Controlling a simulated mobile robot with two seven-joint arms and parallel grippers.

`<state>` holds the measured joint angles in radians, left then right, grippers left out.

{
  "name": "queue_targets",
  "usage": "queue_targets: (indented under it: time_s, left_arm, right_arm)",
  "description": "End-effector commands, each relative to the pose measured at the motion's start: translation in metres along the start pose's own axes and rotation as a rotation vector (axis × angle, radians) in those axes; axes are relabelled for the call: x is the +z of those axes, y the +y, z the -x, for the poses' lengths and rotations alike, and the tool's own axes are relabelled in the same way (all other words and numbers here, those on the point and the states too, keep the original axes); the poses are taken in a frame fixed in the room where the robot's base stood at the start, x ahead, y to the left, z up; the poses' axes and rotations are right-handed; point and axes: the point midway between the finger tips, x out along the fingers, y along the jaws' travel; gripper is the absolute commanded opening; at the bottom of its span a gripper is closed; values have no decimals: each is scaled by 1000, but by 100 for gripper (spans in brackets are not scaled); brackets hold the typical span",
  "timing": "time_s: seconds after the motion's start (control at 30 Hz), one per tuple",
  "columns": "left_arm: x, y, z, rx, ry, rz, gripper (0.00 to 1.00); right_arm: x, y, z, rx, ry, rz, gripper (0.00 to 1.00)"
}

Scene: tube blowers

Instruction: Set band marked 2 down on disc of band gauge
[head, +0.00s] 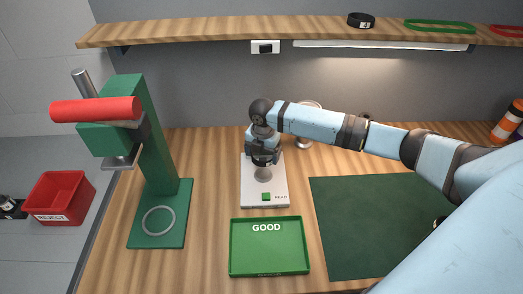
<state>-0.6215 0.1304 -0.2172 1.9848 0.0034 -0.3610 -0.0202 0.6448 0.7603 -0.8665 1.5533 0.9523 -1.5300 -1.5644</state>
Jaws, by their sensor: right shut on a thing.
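My right gripper (263,155) is above the white band gauge (249,188), pointing down. It is shut on a dark band (262,161), mostly hidden by the fingers; I cannot read its number. The gauge's round grey disc (263,175) is right under the band. I cannot tell whether band and disc touch. The gauge has a green square and the word READ at its front. My left gripper is not in view.
A green GOOD tray (269,272) lies in front of the gauge, a dark green mat (365,215) to the right. A green press with a red roller (95,109) stands left. A red REJECT bin (61,217) is far left. A shelf (215,33) above holds a black band marked 4 (361,20).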

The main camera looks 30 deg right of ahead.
Motion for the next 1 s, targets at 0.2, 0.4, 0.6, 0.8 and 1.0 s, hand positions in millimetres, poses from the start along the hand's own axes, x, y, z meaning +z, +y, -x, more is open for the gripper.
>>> queue_targets:
  time_s: [0.2, 0.4, 0.6, 0.8, 1.0]
  left_arm:
    - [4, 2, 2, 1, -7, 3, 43]
    - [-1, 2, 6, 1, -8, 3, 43]
    - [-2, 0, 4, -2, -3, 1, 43]
    - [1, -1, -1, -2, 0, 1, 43]
    - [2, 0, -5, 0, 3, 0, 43]
  right_arm:
    - [0, 0, 0, 0, 0, 0, 62]
    - [0, 0, 2, -1, 0, -1, 62]
    - [0, 0, -10, -1, 0, 0, 62]
    - [0, 0, -29, -1, 1, 0, 62]
    - [0, 0, -42, 0, 1, -1, 62]
